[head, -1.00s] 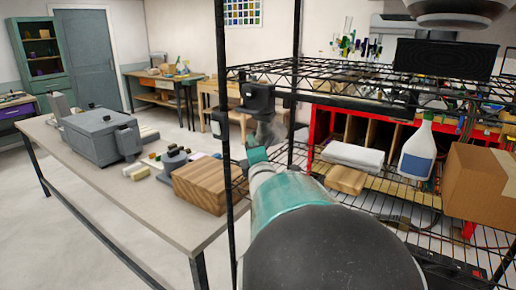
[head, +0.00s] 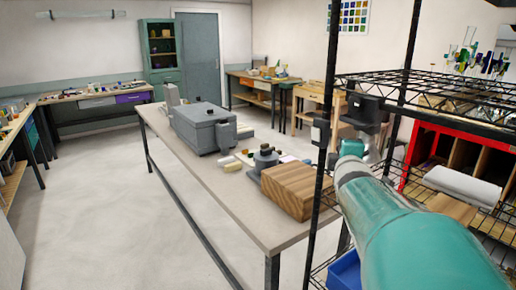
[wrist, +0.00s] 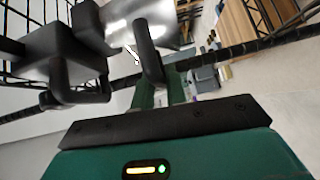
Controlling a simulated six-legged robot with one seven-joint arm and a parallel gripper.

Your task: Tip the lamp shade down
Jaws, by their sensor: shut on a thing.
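The lamp is a dark fixture (head: 368,110) beside the black shelf post in the head view, at the far end of my arm. In the wrist view its shade (wrist: 165,15) shows as a shiny grey surface at the top, partly cut off by the frame. A black bent handle (wrist: 147,50) runs down from the shade to between my fingers. My gripper (wrist: 155,90) is shut on this handle. In the head view my gripper (head: 352,150) is small, just below the lamp, and the grip itself is hidden.
The black wire shelf (head: 435,95) and its post (head: 325,110) stand close beside my arm. A long workbench (head: 215,175) to the left carries a grey machine (head: 203,128) and a wooden block (head: 300,187). The floor left of the bench is clear.

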